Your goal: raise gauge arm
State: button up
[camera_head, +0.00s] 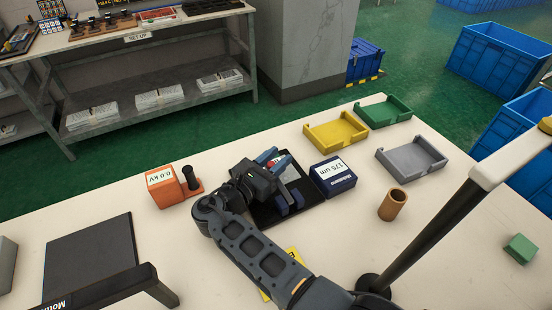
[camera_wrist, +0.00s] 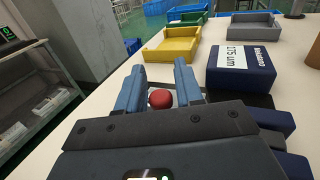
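The gauge (camera_head: 333,178) is a dark blue box with a white display reading 175 um, standing on a black base (camera_head: 310,211). It also shows in the wrist view (camera_wrist: 241,72), right of my fingers. My gripper (camera_head: 271,159) is over the far left part of the base, beside the box. In the wrist view my gripper (camera_wrist: 160,68) has its two blue fingers apart. A red ball-shaped knob (camera_wrist: 160,98) shows between them over a pale plate. I cannot tell whether either finger touches it. The gauge arm itself is mostly hidden by my gripper.
An orange meter (camera_head: 163,188) reading 0.0 kV stands left. Yellow (camera_head: 335,132), green (camera_head: 385,111) and grey (camera_head: 411,159) trays lie behind and to the right. A brown cup (camera_head: 393,205) and a lamp pole (camera_head: 425,236) stand right. A dark mat (camera_head: 90,258) lies front left.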

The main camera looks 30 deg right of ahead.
grip_shut()
jog(key=shift+r, duration=0.1)
dwell(0.4)
